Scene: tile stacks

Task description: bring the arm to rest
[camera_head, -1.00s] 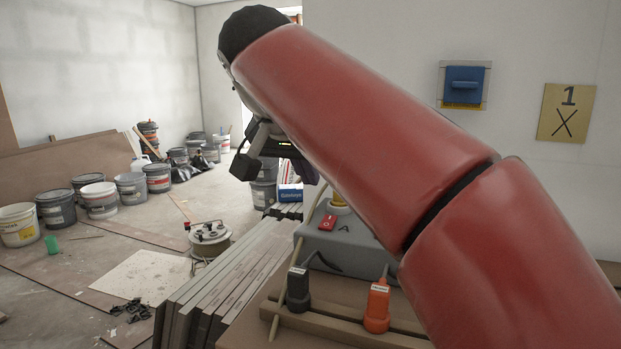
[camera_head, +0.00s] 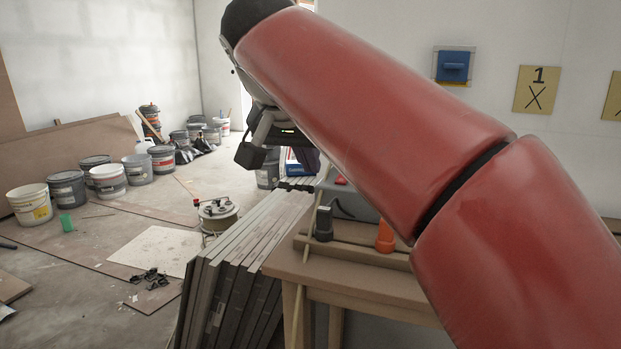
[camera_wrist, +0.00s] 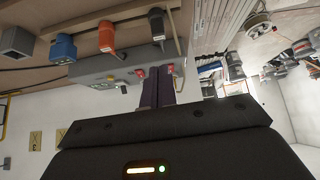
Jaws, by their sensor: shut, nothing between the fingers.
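My red arm (camera_head: 375,95) reaches across the head view from the lower right to the upper left, bent, over the wooden bench (camera_head: 345,270). My gripper (camera_wrist: 162,70) shows in the wrist view with its two dark purple fingers together and nothing between them. Beyond the fingers in that view is a grey box (camera_wrist: 115,72) with a red switch.
A dark-handled tool (camera_head: 323,224) and an orange one (camera_head: 385,236) stand in the bench rack. Grey panels (camera_head: 235,270) lean together left of the bench. A cable reel (camera_head: 217,215) and several buckets (camera_head: 66,189) stand on the floor. A blue box (camera_head: 453,66) hangs on the wall.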

